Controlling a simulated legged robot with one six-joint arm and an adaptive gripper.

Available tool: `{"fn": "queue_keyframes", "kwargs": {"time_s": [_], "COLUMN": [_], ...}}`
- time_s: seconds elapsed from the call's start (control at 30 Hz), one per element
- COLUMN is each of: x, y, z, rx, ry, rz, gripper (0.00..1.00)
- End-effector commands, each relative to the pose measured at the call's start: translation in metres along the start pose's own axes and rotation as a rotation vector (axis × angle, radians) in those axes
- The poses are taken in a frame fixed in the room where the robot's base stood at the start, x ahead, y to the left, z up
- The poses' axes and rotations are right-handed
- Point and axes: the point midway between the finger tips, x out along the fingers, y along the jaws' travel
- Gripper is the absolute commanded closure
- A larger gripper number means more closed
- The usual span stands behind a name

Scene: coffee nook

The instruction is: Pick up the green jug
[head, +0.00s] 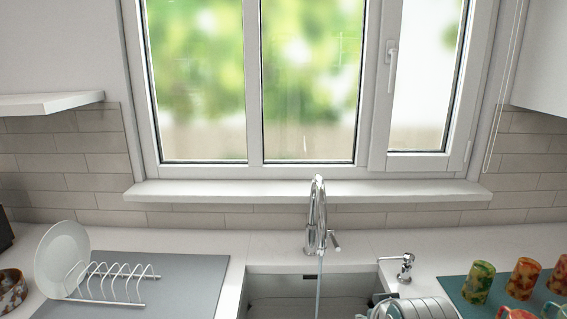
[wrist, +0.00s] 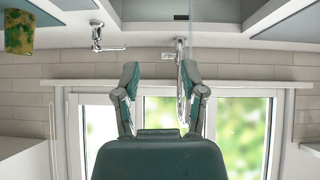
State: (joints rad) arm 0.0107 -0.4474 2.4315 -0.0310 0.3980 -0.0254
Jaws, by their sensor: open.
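A green vessel with yellow mottling (head: 478,282) stands upright on the blue-grey mat at the right of the sink in the head view. It is the clearest match for the green jug, though no handle or spout shows. It also appears at the upper left of the wrist view, which is upside down (wrist: 19,34). My gripper (wrist: 160,76) is open and empty in the wrist view, its two fingers apart and pointing toward the sink side. It is well apart from the green vessel. My gripper does not show clearly in the head view.
Orange-red vessels (head: 523,278) stand just right of the green one; more vessels are cut off at the bottom edge. A tap (head: 317,215) rises behind the sink (head: 280,285). A soap dispenser (head: 405,268) stands right of it. A white rack (head: 110,283) holds a plate (head: 62,258) at left.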

Motion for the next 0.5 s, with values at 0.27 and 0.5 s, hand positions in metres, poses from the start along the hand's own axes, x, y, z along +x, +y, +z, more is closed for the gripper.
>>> {"fn": "queue_keyframes", "kwargs": {"time_s": [0.27, 0.5], "x": [-0.058, -0.084], "y": [-0.005, -0.008], "z": [0.056, 0.086], "rx": [0.03, 0.043], "ry": [-0.169, -0.26], "rz": [-0.016, -0.025], "gripper": [0.46, 0.42]}}
